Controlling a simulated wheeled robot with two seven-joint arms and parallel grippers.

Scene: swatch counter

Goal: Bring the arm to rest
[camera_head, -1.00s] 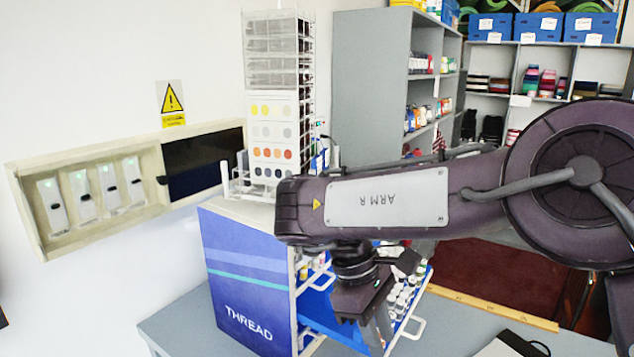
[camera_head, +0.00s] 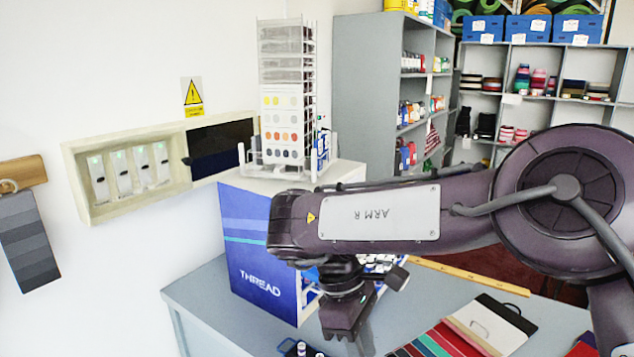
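My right arm (camera_head: 380,215), marked ARM R, reaches in from the right across the view. Its gripper (camera_head: 362,345) hangs down at the bottom middle, in front of the blue THREAD cabinet (camera_head: 258,245) on the grey counter. The fingers are small and partly cut off by the lower edge, so I cannot tell whether they are open or shut. The arm hides much of the cabinet's open drawer side. My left gripper is not in view.
A swatch rack (camera_head: 288,130) stands on the cabinet. Colour swatches (camera_head: 445,340) and a small black holder (camera_head: 300,348) lie on the counter. A wooden ruler (camera_head: 470,276) lies behind the arm. A wall case (camera_head: 130,170) and hanging grey swatches (camera_head: 28,240) are left.

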